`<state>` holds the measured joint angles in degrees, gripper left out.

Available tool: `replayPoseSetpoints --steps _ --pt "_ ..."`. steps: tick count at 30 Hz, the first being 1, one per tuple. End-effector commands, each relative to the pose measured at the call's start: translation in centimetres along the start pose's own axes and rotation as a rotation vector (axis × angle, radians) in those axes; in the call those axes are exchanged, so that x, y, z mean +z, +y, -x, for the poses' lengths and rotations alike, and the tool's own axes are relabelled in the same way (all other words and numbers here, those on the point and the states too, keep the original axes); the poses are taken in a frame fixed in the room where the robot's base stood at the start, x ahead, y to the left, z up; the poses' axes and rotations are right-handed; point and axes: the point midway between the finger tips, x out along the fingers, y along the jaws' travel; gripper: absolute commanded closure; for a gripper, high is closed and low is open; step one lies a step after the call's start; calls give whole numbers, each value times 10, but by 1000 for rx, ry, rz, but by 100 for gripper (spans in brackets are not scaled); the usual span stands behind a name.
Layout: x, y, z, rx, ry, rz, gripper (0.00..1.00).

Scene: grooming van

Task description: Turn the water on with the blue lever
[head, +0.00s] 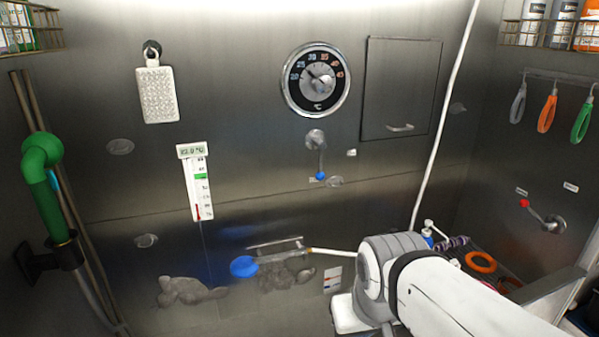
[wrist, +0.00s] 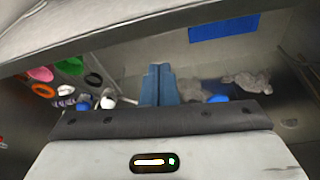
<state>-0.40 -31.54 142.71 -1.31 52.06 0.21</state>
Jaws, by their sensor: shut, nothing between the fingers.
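The blue-tipped lever (head: 318,160) is on the back steel wall, below the round dial, in the head view. It hangs almost straight down from its round mount, with the blue knob at its lower end. My gripper shows in the wrist view (wrist: 157,85) with its two blue-grey fingers together and nothing between them. In the head view my arm reaches in from the lower right, and its fingers are hidden. The arm is below and to the right of the lever, apart from it in the picture. I cannot make out the lever in the wrist view.
A red-tipped lever (head: 538,213) is on the right wall. The temperature dial (head: 317,80) and a thermometer strip (head: 198,187) are on the back wall. A white hose (head: 446,110) runs down at right. A flat blue disc (head: 243,266) and orange rings (head: 480,262) lie low down.

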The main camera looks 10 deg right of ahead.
Motion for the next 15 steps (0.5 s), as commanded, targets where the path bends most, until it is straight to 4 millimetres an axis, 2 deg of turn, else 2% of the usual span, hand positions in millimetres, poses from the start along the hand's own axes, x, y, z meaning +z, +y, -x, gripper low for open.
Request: replayPoseSetpoints --steps 2,5,8,11,15 --pt "-10 5 -4 40 -17 29 100" --pt "-36 16 -10 134 -43 106 100" --pt "-77 27 -18 273 -68 214 100" --pt "-129 34 -26 432 -72 326 100" --pt "-207 30 -37 664 -36 468 100"
